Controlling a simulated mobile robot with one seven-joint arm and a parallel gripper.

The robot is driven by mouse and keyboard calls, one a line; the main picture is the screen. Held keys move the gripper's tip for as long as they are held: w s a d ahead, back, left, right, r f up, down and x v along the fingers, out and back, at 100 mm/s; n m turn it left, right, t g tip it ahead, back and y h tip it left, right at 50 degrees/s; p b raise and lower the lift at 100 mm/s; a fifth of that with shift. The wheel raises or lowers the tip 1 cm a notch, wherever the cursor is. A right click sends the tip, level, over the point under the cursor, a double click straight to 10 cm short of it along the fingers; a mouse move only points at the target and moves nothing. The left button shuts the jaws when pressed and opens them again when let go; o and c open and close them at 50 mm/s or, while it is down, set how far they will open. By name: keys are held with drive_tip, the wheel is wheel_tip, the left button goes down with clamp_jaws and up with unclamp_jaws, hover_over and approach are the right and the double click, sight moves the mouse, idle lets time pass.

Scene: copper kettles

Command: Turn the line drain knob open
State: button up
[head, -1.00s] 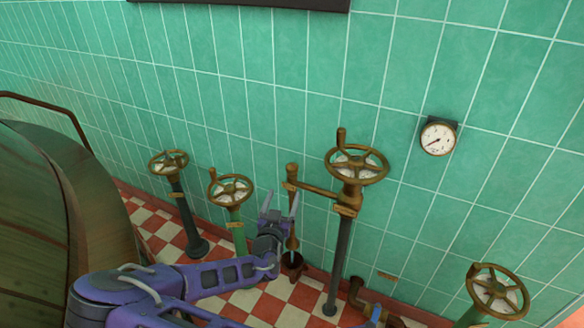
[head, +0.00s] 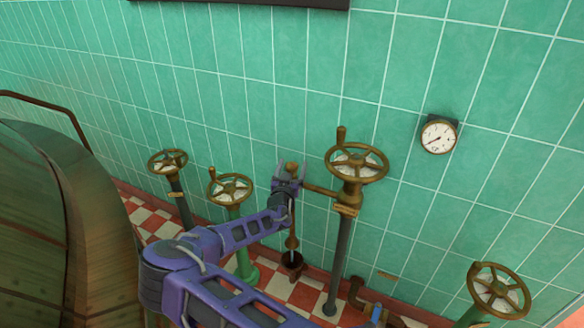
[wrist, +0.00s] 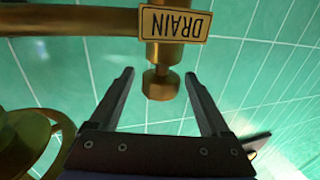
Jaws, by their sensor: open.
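The drain fitting is a brass pipe end with a tag reading DRAIN (wrist: 175,24), upside down in the wrist view. A small brass knob (wrist: 161,84) sticks out of it. My gripper (wrist: 159,76) is open, with one finger on each side of the knob and a gap on both sides. In the head view my gripper (head: 290,165) is at the left end of the brass side pipe (head: 322,190). It hides most of the fitting there; a bit of brass shows between the fingers.
A tall post with a brass handwheel (head: 357,162) stands just right. Two shorter handwheels (head: 168,162) (head: 230,189) stand left, and another (head: 498,291) is at the lower right. A gauge (head: 438,137) hangs on the green tiled wall. A brass funnel (head: 292,262) sits below the fitting.

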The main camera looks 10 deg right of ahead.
clamp_jaws()
idle(0.3)
drive_tip(key=shift+r+p, duration=0.15)
drive_tip(key=shift+p, duration=0.25)
drive_tip(key=shift+n+y+p, duration=0.3)
drive_tip(key=shift+y+p, duration=0.1)
drive_tip(key=shift+y, duration=0.1)
drive_tip(key=shift+d+r+n+t+y+p, duration=0.15)
drive_tip(key=shift+n+t+y+p, duration=0.25)
drive_tip(key=shift+y+p, duration=0.5)
drive_tip(key=n+y, duration=0.1)
drive_tip(key=y, duration=0.1)
drive_tip(key=n+y+p, duration=0.1)
drive_tip(key=shift+f+n+y, duration=0.2)
drive_tip(key=shift+n+y, duration=0.8)
drive_tip(key=shift+y, duration=0.3)
drive_tip(key=shift+a+n+y, duration=0.25)
drive_tip(key=shift+n+y, duration=0.05)
drive_tip(key=shift+y, duration=0.2)
